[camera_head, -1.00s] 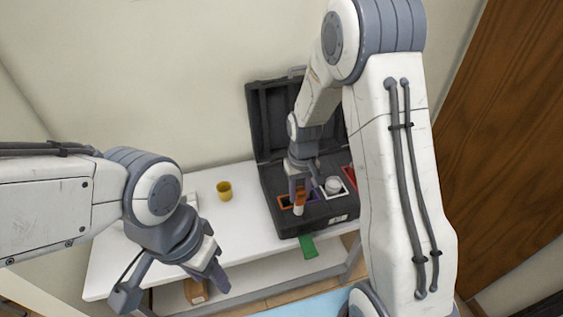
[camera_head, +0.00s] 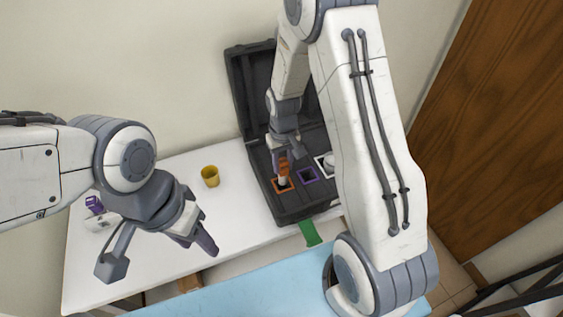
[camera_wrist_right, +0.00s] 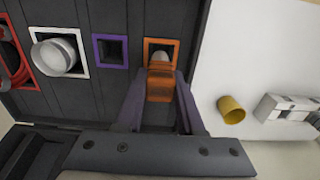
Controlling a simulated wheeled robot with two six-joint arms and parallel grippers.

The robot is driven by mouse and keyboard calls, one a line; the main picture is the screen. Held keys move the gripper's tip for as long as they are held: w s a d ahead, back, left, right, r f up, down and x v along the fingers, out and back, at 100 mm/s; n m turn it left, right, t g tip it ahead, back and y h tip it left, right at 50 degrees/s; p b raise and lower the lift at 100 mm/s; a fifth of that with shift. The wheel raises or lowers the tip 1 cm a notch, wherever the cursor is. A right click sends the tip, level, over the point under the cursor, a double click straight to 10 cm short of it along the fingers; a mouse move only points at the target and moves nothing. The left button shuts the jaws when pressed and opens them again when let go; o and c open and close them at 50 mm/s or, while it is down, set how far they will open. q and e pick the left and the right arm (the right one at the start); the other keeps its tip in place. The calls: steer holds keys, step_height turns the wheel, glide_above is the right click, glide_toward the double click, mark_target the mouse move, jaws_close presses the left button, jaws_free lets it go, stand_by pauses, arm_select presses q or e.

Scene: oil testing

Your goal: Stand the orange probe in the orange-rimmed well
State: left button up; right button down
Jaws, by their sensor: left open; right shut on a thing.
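The orange probe (camera_wrist_right: 160,86) has an orange body and a pale lower end. My right gripper (camera_head: 282,160) is shut on its orange body, and the fingers flank it in the right wrist view (camera_wrist_right: 160,92). The orange-rimmed well (camera_head: 290,187) is the leftmost well in the black case in the head view; it also shows in the right wrist view (camera_wrist_right: 147,42). The probe's pale end is at the well's opening; I cannot tell how deep it is. My left gripper (camera_head: 205,246) is open and empty over the table's front edge.
A purple-rimmed empty well (camera_head: 308,175) is beside the orange one. A white-rimmed well (camera_head: 319,160) holds a white round thing. The black case (camera_head: 292,212) has its lid raised behind. A yellow cup (camera_head: 210,176) stands left of the case, on clear white table.

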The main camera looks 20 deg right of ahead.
mark_target(283, 175)
step_height(283, 175, down, 4)
steer(key=b, duration=0.3)
steer(key=shift+f, duration=0.1)
steer(key=shift+p, duration=0.3)
stand_by(0.9)
steer(key=shift+f+b, duration=0.5)
steer(key=shift+f, duration=0.1)
stand_by(0.3)
steer(key=c, duration=0.8)
jaws_free()
steer(key=shift+r, duration=0.1)
step_height(283, 175, up, 11)
steer(key=p, duration=0.9)
steer(key=shift+s, duration=0.1)
